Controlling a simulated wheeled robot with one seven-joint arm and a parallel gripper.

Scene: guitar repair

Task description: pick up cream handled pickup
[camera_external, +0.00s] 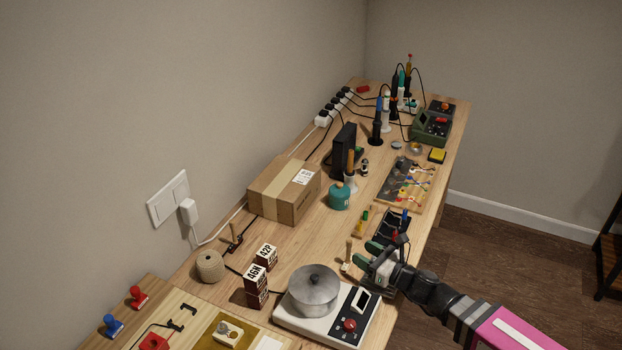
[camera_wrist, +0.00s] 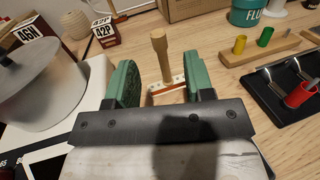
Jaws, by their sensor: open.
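The cream handled pickup (camera_external: 346,262) stands on the bench between the hot plate and a black tray, with an upright wooden handle on a small cream base. In the wrist view its handle (camera_wrist: 161,56) rises between the two green fingers, and its base lies low between the fingertips. My gripper (camera_external: 367,254) is open, low over the bench at the pickup's right in the external view; it also shows in the wrist view (camera_wrist: 163,82). The fingers flank the pickup on both sides. I cannot tell whether either finger touches it.
A hot plate (camera_external: 285,315) with a lidded metal pot (camera_external: 314,293) stands close on the left. A black tray (camera_external: 383,234) with a red cup (camera_wrist: 300,95) is close on the right. Two labelled boxes (camera_external: 256,288), a teal tin (camera_external: 340,197) and a cardboard box (camera_external: 284,197) stand behind.

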